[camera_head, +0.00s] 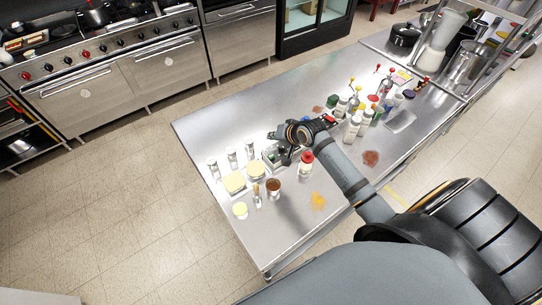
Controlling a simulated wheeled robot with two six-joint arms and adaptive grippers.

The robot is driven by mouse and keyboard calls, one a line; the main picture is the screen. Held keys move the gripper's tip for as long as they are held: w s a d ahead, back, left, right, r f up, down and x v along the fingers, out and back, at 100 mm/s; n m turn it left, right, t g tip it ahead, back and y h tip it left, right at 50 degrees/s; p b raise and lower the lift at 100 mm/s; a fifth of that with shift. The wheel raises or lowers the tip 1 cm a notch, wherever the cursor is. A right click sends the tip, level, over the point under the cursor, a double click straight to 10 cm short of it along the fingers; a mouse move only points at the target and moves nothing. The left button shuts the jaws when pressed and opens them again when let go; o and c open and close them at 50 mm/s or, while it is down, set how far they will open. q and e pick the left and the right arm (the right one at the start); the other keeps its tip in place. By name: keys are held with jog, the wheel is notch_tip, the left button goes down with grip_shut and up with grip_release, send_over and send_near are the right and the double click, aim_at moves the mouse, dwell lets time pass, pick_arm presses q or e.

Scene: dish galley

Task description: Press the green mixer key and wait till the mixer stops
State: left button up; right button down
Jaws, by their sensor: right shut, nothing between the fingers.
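My right gripper (284,155) is shut and empty. It reaches over the steel table from the right, with its fingers pointing down at a small grey box-like device (268,156). The device may be the mixer; my gripper and wrist hide much of it. A small green spot shows on the device close to the fingertips, but it is too small to tell whether it is the green key. I cannot tell whether the fingers touch the device, or whether anything on it is running. My left gripper is not in view.
White bottles (352,127) crowd behind my forearm. The table's far left part is clear.

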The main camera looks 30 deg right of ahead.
jog(key=b, duration=0.8)
send_over(273, 157)
notch_tip(273, 157, down, 7)
jog(key=shift+r, duration=0.1)
jog(key=shift+f, duration=0.95)
jog(key=shift+f, duration=0.4)
jog(key=shift+f, duration=0.5)
dwell(0.7)
jog(key=shift+r+p, duration=0.9)
jog(key=shift+p, duration=0.1)
